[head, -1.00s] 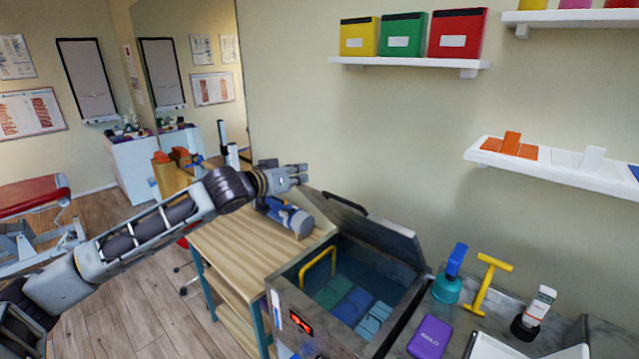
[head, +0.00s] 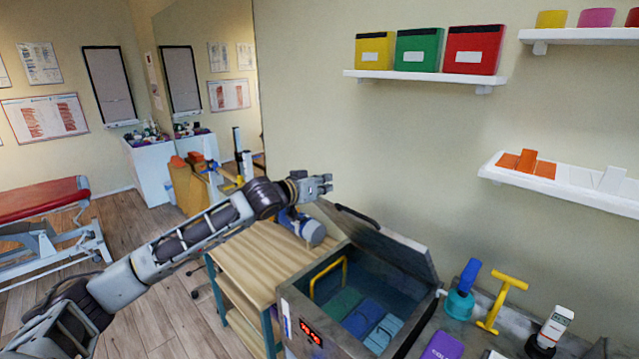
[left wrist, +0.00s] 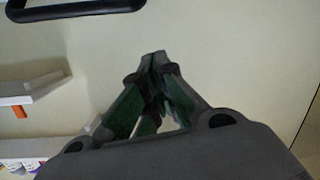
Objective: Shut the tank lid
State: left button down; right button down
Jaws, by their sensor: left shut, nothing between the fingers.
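The tank (head: 290,297) is a grey steel box with a red display on its front, at the lower middle of the head view. Its lid (head: 395,251) stands open, tilted up at the back, with a dark handle (head: 357,215) along its upper edge. Green and blue packs (head: 362,318) and a yellow handle (head: 326,278) show inside. My left gripper (head: 328,184) is shut and empty, above and left of the lid, apart from it. It also shows in the left wrist view (left wrist: 158,58), with a dark handle-like bar at the top left. My right gripper is not seen.
A wooden table (head: 240,259) with a blue-grey roll (head: 308,229) stands left of the tank. On the counter at right are a teal bottle (head: 459,303), a yellow T-shaped tool (head: 501,300) and a purple box (head: 441,347). Wall shelves (head: 418,76) hang above.

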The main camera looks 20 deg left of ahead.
pick_arm(q)
jog(key=shift+w+d+f+p, duration=0.25)
jog(key=shift+w+f+p, duration=0.15)
jog(key=shift+f, duration=0.3)
jog(key=shift+w+d+f+p, duration=0.35)
jog(key=shift+w+f, duration=0.1)
jog(key=shift+f, duration=0.25)
jog(key=shift+w+d+f+p, duration=0.2)
jog(key=shift+w+f+p, duration=0.2)
jog(key=shift+f, duration=0.3)
jog(key=shift+s+f, duration=0.1)
jog(key=shift+f, duration=0.1)
